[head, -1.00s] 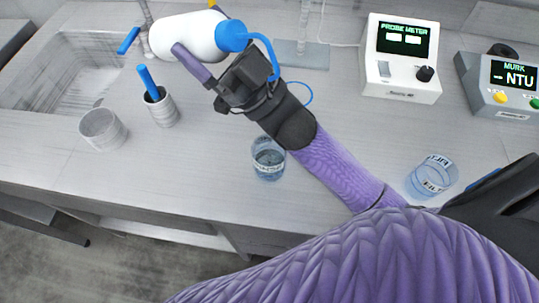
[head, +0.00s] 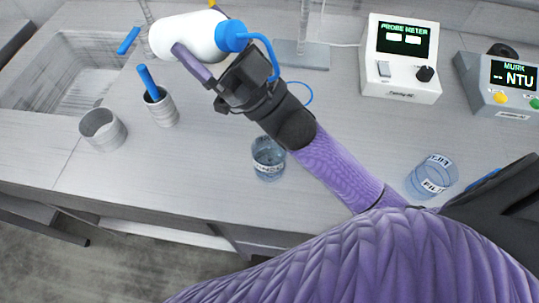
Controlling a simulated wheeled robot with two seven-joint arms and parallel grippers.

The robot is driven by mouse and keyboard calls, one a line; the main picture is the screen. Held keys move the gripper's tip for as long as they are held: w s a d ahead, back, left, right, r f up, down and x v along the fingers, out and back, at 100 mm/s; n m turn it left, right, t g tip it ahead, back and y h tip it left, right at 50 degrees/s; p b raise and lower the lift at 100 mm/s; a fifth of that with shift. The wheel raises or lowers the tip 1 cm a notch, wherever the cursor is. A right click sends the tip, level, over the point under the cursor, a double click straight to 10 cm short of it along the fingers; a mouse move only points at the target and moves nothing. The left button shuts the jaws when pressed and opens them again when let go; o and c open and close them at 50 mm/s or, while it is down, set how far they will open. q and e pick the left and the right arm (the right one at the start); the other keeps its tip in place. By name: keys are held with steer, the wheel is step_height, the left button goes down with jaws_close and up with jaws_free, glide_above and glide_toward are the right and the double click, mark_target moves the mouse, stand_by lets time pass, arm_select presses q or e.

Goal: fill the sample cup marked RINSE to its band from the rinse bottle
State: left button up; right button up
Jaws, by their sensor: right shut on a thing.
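The rinse bottle (head: 188,36) is white with a blue cap and a bent blue spout. It lies tilted almost on its side in the air, cap end to the right. My right gripper (head: 208,65) is shut on it; the spout's tip passes down beside the gripper. A clear sample cup (head: 268,160) with bluish liquid and a white label stands on the counter below the gripper and forearm. Its label is too small to read surely, and I cannot make out its band. No stream of liquid shows. My left gripper is out of view.
Another clear cup (head: 431,178) with a label starting "FILT" stands at the right. A grey cup (head: 103,130) and a grey holder (head: 161,108) with a blue-handled tool stand left. The sink (head: 75,75), probe meter (head: 400,62) and NTU meter (head: 505,88) lie beyond.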

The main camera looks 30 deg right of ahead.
step_height(320, 180, down, 2)
steer(key=m+g+h+p, duration=0.1)
steer(key=g+h+p, duration=0.1)
steer(key=p, duration=0.4)
steer(key=shift+s+h+p, duration=0.1)
steer(key=shift+h+p, duration=0.25)
steer(key=shift+h, duration=0.25)
steer(key=shift+f, duration=0.4)
steer(key=shift+f+g, duration=0.3)
steer(key=shift+d+r, duration=0.1)
